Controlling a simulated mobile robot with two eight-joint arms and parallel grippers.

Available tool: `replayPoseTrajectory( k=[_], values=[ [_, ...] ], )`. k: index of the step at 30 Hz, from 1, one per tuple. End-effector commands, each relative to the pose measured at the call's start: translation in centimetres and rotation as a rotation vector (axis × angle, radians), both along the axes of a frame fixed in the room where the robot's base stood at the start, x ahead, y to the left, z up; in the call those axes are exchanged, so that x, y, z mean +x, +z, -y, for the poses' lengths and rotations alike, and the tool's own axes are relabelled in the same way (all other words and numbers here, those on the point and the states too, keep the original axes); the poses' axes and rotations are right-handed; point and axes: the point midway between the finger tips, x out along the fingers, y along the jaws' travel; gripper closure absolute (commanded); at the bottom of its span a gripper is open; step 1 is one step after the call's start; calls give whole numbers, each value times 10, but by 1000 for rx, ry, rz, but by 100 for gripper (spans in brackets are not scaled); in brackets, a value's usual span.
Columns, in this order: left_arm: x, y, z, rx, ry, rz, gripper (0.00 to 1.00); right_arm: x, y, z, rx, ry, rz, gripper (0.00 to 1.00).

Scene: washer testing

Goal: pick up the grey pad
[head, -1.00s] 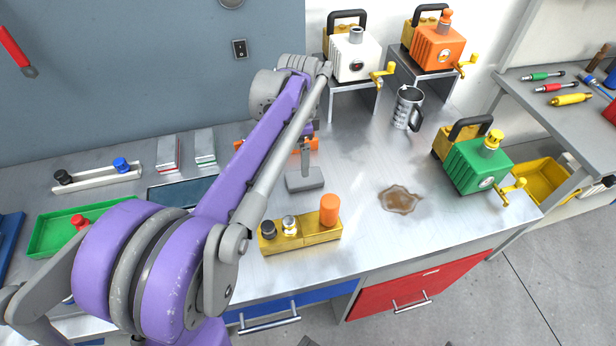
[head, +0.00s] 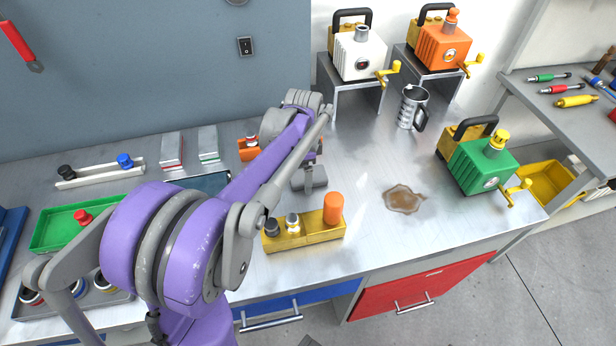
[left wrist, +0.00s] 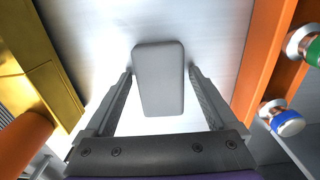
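The grey pad (head: 314,178) lies on the metal workbench, behind the yellow block with the orange cylinder. In the left wrist view the pad (left wrist: 159,80) is a smooth, rounded grey block between the two fingers of my left gripper (left wrist: 160,76). The fingers are spread, one on each side of the pad, with a small gap at least on the right. In the head view my left forearm and wrist hide most of the gripper, just above the pad. My right gripper is not in view.
The yellow block (head: 283,234) stands just in front of the pad, and an orange holder (head: 248,149) behind-left. A brown spill (head: 404,199) lies to the right. A mug (head: 411,108) and a green machine (head: 480,163) stand farther right. The bench around the spill is otherwise clear.

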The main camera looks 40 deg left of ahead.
Motion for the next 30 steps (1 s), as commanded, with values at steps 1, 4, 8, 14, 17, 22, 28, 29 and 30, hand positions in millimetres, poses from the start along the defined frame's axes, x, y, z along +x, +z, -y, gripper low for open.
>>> replayPoseTrajectory(
  k=[1,4,8,14,17,22,28,29,30],
  values=[
    [0,0,0,0,0,0,20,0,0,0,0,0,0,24],
    [0,0,0,0,0,0,38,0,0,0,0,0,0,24],
    [0,0,0,0,0,0,61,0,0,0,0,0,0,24],
    [0,0,0,0,0,0,82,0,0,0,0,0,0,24],
    [0,0,0,0,0,0,82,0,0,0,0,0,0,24],
    [0,13,0,0,0,0,82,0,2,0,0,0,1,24],
    [0,53,0,0,1,0,82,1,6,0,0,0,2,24],
    [0,60,0,0,1,0,82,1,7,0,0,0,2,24],
    [0,67,0,0,0,0,82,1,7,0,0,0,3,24]
  ],
)
